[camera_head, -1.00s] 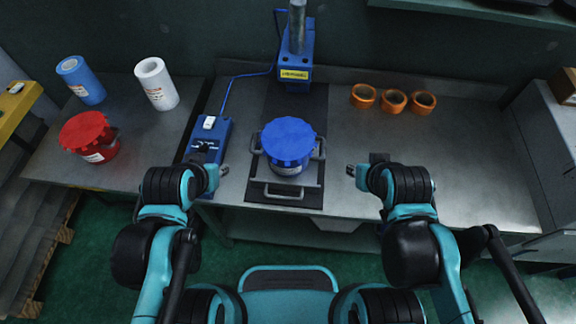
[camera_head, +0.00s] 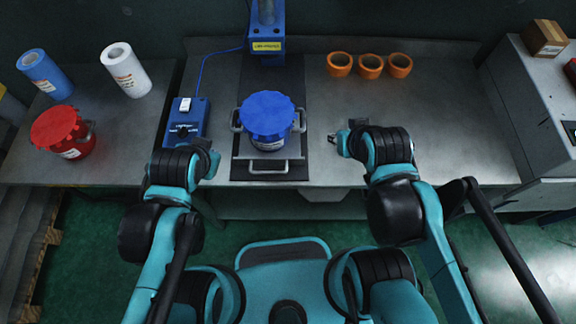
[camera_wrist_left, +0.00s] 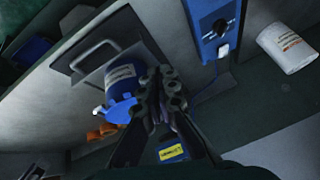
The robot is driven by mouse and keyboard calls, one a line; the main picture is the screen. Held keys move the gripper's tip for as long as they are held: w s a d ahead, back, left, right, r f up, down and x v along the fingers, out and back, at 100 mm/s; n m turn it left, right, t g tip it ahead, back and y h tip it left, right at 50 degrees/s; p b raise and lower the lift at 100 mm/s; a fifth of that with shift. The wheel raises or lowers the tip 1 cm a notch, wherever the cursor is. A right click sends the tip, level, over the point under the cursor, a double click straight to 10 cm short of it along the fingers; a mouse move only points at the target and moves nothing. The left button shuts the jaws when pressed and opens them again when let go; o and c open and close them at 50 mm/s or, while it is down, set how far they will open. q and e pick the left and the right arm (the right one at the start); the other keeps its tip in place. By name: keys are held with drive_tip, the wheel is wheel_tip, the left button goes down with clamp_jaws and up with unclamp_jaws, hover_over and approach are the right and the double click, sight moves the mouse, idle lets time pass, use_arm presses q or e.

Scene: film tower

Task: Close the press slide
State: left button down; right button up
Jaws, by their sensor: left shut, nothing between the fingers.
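The press slide (camera_head: 242,170) is a flat tray with a front bar handle, drawn out toward me on a dark strip in front of the blue press (camera_head: 266,45). A blue-lidded pot (camera_head: 267,115) with side handles stands upright on it. My left gripper (camera_head: 214,158) is shut and empty, left of the slide's front handle and apart from it. In the left wrist view its closed fingers (camera_wrist_left: 162,88) overlap the pot (camera_wrist_left: 122,75) in the picture, and the slide handle (camera_wrist_left: 95,52) shows beyond. My right gripper (camera_head: 336,145) is right of the slide, touching nothing visible; its fingers are too small to judge.
A blue control box (camera_head: 187,122) stands left of the slide, near my left gripper. A red pot (camera_head: 62,132), a blue roll (camera_head: 45,74) and a white roll (camera_head: 126,70) stand further left.

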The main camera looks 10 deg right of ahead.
use_arm(q)
drive_tip(key=s+d+f+m+t+b, duration=0.1)
drive_tip(key=s+d+f+m, duration=0.25)
drive_tip(key=d+m, duration=0.65)
drive_tip(key=s+d+f+m+b, duration=0.15)
drive_tip(key=d+f+m, duration=0.4)
drive_tip(key=m, duration=0.85)
drive_tip(key=m+t+b, duration=0.2)
drive_tip(key=m+b, duration=0.3)
drive_tip(key=m, duration=0.3)
approach(296, 163)
wheel_tip(296, 163, down, 4)
drive_tip(key=w, duration=0.1)
drive_tip(key=w+h, duration=0.1)
drive_tip(key=w, duration=0.1)
drive_tip(key=shift+w+a+f+m, duration=0.1)
drive_tip(key=shift+a+f+m, duration=0.05)
drive_tip(key=shift+f+m, duration=0.15)
drive_tip(key=shift+w+r, duration=0.15)
drive_tip(key=shift+w, duration=0.45)
